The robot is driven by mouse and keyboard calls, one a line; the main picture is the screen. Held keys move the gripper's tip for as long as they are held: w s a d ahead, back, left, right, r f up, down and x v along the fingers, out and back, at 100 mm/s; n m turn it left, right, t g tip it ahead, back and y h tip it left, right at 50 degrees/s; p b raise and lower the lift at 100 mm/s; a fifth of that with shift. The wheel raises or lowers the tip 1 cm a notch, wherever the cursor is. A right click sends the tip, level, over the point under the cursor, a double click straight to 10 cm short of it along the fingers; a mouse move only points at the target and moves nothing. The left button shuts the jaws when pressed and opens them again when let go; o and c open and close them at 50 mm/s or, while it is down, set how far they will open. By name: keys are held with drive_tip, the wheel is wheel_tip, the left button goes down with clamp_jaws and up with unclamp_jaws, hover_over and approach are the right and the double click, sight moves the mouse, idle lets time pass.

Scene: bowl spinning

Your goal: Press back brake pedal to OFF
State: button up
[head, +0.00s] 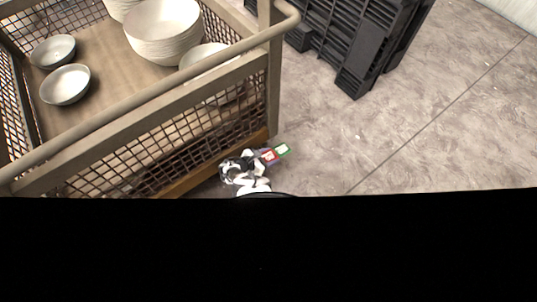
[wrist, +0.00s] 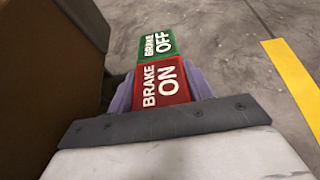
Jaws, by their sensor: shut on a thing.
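The back brake pedal shows low at the cart's corner in the head view (head: 282,150), and large in the wrist view (wrist: 155,45). It has a green part marked BRAKE OFF at its far end and a red part marked BRAKE ON nearer my gripper. Purple-grey edges show beside the red part. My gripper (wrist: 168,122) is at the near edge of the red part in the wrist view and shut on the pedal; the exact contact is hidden. In the head view my gripper (head: 257,160) is low beside the cart corner.
A wheeled cart (head: 150,90) with mesh sides and a tan rail holds stacked white bowls (head: 163,30) and loose bowls (head: 65,85). A black crate (head: 365,45) stands behind. Grey floor at the right is clear. A yellow floor stripe (wrist: 295,75) shows in the wrist view.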

drive_tip(key=o, duration=1.4)
drive_tip(key=p+v, duration=0.6)
drive_tip(key=v, duration=0.7)
drive_tip(key=shift+s+a+r, duration=0.2)
drive_tip(key=shift+s+a, duration=0.05)
